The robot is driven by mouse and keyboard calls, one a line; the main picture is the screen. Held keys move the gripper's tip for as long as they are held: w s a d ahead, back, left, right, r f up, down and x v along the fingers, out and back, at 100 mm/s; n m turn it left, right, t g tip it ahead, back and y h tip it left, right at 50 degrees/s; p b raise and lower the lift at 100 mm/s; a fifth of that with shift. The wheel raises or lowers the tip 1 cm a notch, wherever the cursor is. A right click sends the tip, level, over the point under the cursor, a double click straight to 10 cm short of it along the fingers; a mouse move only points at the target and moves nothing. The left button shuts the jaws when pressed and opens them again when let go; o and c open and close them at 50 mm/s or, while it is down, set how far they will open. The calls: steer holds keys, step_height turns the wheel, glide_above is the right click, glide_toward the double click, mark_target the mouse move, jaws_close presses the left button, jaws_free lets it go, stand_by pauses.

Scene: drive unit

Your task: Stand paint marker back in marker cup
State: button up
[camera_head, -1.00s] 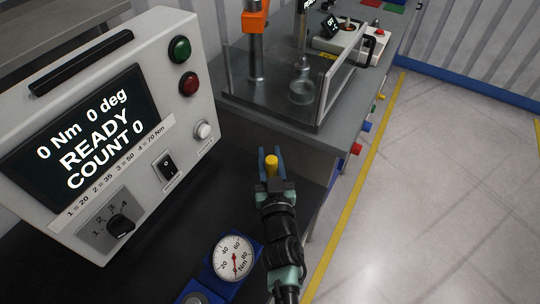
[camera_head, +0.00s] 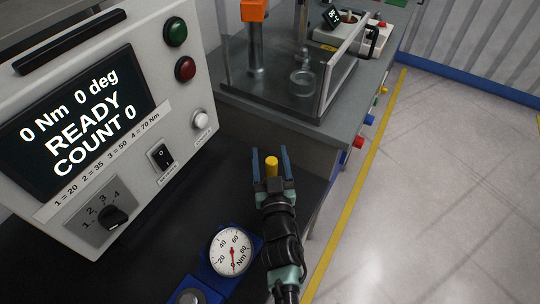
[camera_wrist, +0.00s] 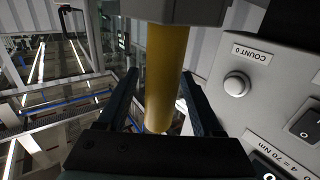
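The paint marker (camera_head: 271,166) is a yellow cylinder standing between the fingers of my gripper (camera_head: 269,151), near the right edge of the dark bench top. My gripper is open, with a gap showing on each side of the marker in the head view. In the wrist view, which is upside down, the marker (camera_wrist: 166,70) runs between the fingers to a grey block (camera_wrist: 178,10) at the top edge. This block appears to be the marker cup, with the marker's lower end in or at it. In the head view my gripper hides the cup.
A grey controller box (camera_head: 105,130) with a READY screen stands close on the left. A blue-based dial gauge (camera_head: 232,250) lies in front. A clear-walled fixture (camera_head: 290,75) stands on the bench behind. Open floor (camera_head: 440,190) lies to the right.

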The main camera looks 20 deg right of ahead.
steer(key=shift+s, duration=0.1)
steer(key=b+v, duration=0.2)
steer(key=v, duration=1)
steer(key=shift+s, duration=0.4)
steer(key=shift+a, duration=0.15)
steer(key=w+a+r+t, duration=0.2)
steer(key=w+r, duration=0.2)
steer(key=r, duration=1)
steer(key=w+a+r+t, duration=0.1)
steer(key=w+r+t, duration=0.25)
steer(key=r, duration=1.05)
steer(key=s+a+r+n+t+y, duration=0.1)
steer(key=s+a+r, duration=0.2)
steer(key=r, duration=0.5)
steer(key=s+a+r+n+t+y, duration=0.1)
steer(key=s+a+r+t+y, duration=0.1)
steer(key=r, duration=0.7)
steer(key=s+a+r+n+t+y, duration=0.1)
steer(key=s+a+r+y, duration=0.1)
steer(key=s+a+r, duration=0.3)
step_height(320, 180, up, 4)
steer(key=shift+a+r, duration=0.1)
steer(key=shift+a, duration=0.15)
steer(key=shift+t, duration=0.25)
